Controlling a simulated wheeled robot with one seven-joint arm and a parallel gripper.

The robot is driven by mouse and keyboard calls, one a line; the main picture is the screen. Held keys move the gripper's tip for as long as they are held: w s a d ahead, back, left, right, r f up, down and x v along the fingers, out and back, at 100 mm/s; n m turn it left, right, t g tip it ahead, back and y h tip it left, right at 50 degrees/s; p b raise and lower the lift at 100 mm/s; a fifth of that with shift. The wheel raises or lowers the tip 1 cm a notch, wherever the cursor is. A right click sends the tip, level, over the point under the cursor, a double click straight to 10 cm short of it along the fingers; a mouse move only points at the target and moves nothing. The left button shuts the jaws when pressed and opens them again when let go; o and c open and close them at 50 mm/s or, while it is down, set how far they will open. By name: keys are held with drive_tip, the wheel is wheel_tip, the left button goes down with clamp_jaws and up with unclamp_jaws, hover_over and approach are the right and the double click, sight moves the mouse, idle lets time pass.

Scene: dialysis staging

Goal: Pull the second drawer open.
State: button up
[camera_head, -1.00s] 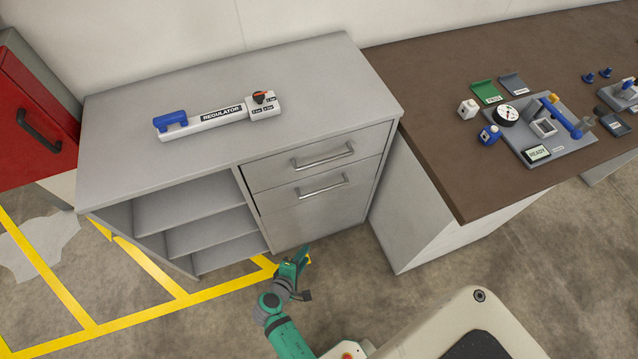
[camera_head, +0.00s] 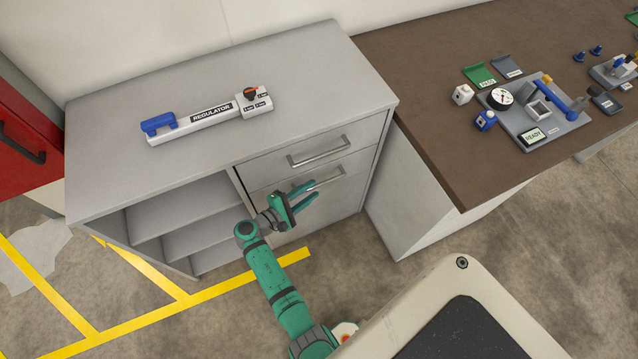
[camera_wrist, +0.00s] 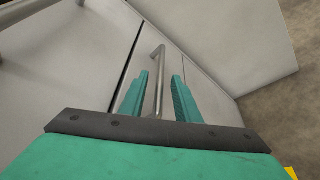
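The second drawer (camera_head: 345,192) is the lower drawer front of the grey cabinet, and it looks shut. Its metal bar handle (camera_head: 331,180) is partly hidden by my gripper (camera_head: 309,194) in the head view. My gripper is open in front of the left part of this handle. In the wrist view, the handle (camera_wrist: 158,75) runs lengthwise between the two green fingers of my gripper (camera_wrist: 160,88), with visible space on both sides. I cannot tell whether a finger touches it.
The top drawer (camera_head: 340,143) with its own handle (camera_head: 318,152) is shut just above. Open shelves (camera_head: 185,207) lie to the left. A regulator (camera_head: 210,114) lies on the cabinet top. A brown-topped bench (camera_head: 440,130) with devices stands to the right.

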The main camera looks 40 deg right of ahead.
sight(320, 183)
drive_tip(key=shift+x, duration=2.6)
drive_tip(key=shift+a, duration=0.1)
drive_tip(key=shift+c, duration=0.5)
clamp_jaws()
